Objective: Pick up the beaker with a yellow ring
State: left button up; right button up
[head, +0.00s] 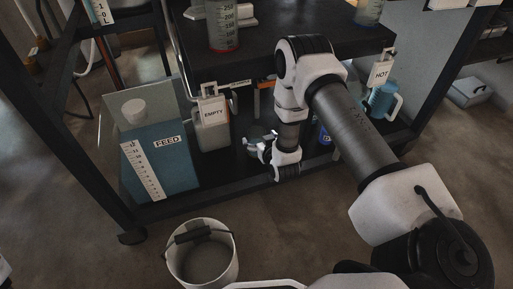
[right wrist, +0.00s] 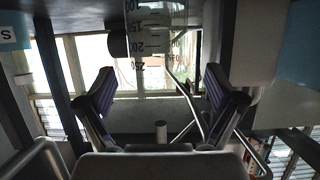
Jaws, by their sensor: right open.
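Two graduated beakers stand on the dark upper table top. The nearer beaker (head: 223,28) has a red ring at its base. My right gripper (head: 262,148) is open and empty, below the table top's front edge and above the lower shelf. In the right wrist view its two fingers (right wrist: 163,100) are spread apart. A graduated beaker (right wrist: 155,30) shows beyond them at the top, not between the fingertips; its ring is not visible. My left gripper is not in view.
The table top (head: 285,45) overhangs a lower shelf. A blue FEED tank (head: 165,165), a jug tagged EMPTY (head: 212,130) and a blue jug (head: 384,103) near the HOT tag (head: 380,73) stand below. A white bucket (head: 203,255) is on the floor in front.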

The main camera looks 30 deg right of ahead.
aim_at(254, 131)
jog(key=b+x, duration=0.2)
jog(key=x, duration=0.1)
jog(key=shift+d+f, duration=0.1)
jog(key=shift+f, duration=0.3)
jog(key=shift+w, duration=0.35)
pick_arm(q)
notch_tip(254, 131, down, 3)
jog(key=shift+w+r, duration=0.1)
pick_arm(e)
jog(key=shift+r, duration=0.15)
jog(key=c, duration=1.5)
jog(key=shift+o, duration=0.2)
jog(key=shift+r, duration=0.1)
